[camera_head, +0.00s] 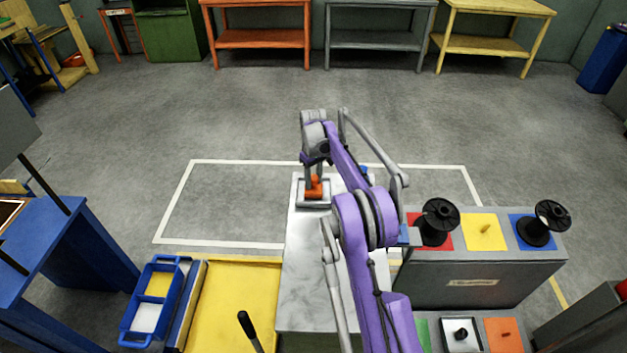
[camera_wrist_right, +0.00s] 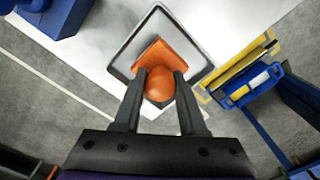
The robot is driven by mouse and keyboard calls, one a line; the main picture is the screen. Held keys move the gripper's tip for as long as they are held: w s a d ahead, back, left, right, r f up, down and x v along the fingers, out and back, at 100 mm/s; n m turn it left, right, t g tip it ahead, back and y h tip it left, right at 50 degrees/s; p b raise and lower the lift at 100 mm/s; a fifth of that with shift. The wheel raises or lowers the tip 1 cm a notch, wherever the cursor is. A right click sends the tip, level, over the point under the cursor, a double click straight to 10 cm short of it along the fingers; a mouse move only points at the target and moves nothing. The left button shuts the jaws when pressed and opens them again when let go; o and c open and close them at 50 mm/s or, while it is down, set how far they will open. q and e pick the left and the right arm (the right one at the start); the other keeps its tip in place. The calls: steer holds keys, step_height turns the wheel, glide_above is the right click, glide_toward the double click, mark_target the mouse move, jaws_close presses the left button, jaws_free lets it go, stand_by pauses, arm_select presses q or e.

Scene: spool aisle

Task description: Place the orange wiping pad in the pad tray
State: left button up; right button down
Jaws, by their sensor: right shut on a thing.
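The orange wiping pad (camera_wrist_right: 158,58) has a square base and a rounded orange knob on top. My right gripper (camera_wrist_right: 159,85) is shut on the knob, with one dark finger on each side. The pad is over the pad tray (camera_wrist_right: 121,61), a grey-rimmed square tray on the white marbled table, and lies within its rim in the right wrist view. I cannot tell whether the pad touches the tray floor. In the head view, the pad (camera_head: 315,188) shows below my right gripper (camera_head: 314,180) at the tray (camera_head: 314,206). My left gripper is not in view.
The white table (camera_head: 312,275) is mostly bare in front of the tray. A yellow surface (camera_head: 232,305) and a blue tote (camera_head: 134,318) stand to its left. A grey spool stand (camera_head: 473,282) with black spools (camera_head: 439,220) stands to its right. Open floor lies beyond.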

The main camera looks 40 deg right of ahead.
steer(key=shift+f, duration=0.2)
steer(key=shift+c, duration=2.3)
jaws_free()
steer(key=shift+r, duration=0.1)
